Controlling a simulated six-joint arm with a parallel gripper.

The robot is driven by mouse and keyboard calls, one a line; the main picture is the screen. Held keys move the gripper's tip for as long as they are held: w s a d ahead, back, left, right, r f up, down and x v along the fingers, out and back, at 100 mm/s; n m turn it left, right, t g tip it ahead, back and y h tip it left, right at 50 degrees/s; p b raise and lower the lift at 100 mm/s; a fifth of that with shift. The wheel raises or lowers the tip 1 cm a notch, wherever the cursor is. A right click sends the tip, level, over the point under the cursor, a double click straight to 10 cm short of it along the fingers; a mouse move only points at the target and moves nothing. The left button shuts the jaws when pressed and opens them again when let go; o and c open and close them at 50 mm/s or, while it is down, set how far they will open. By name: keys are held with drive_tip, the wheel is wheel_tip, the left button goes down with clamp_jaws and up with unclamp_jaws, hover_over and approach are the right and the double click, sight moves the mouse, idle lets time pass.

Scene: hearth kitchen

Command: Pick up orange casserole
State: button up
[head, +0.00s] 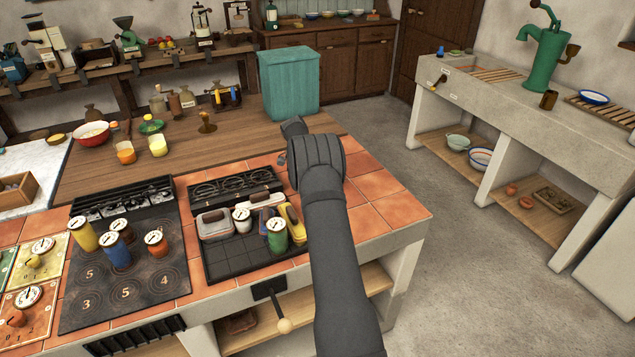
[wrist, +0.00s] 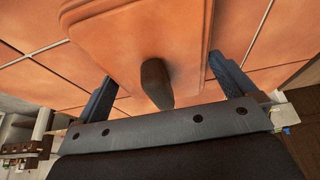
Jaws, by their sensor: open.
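The orange casserole (wrist: 195,30) fills the upper middle of the wrist view, seen very close. It has a rounded edge and a dark knob-like handle (wrist: 155,80). My gripper (wrist: 162,70) is open, with one dark finger on each side of the handle. The fingers look apart from the handle; I cannot tell if they touch the casserole's sides. In the head view my own arm reaches over the tiled counter (head: 400,207) and hides the casserole.
A teal bin (head: 289,80) stands behind my arm. Left of it are a black tray with canisters and tins (head: 215,225) and a stove top (head: 85,290) with several canisters. Bare orange tiles lie to the right. A stone sink bench (head: 480,100) stands across the floor.

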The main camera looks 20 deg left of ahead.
drive_tip(key=shift+x, duration=0.9)
drive_tip(key=shift+r, duration=0.1)
drive_tip(key=c, duration=1.1)
drive_tip(key=shift+r, duration=0.15)
